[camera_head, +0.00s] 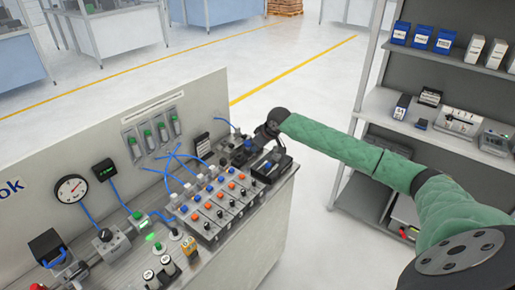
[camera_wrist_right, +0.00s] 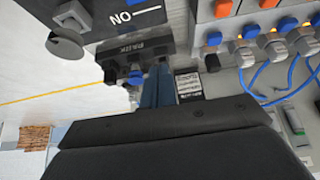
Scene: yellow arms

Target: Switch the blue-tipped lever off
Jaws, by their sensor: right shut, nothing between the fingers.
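A small blue tip (camera_wrist_right: 135,78) shows under a black labelled block (camera_wrist_right: 140,50) in the right wrist view; I cannot tell for certain that it belongs to the lever, or which way a lever points. In the head view a blue spot (camera_head: 248,144) shows among black devices at the bench's far right end. My right gripper (camera_wrist_right: 160,70) is shut and empty, its bluish fingers together close beside the black block. I cannot tell whether they touch it. In the head view the gripper (camera_head: 268,148) is small and dark above that bench end. My left gripper is not in view.
Rows of orange and blue buttons (camera_head: 222,200) stand left of the gripper, with blue tubes (camera_head: 178,160) behind them. A grey back panel (camera_head: 110,115) bounds the bench. A shelf (camera_head: 430,130) stands at the right, with open floor between.

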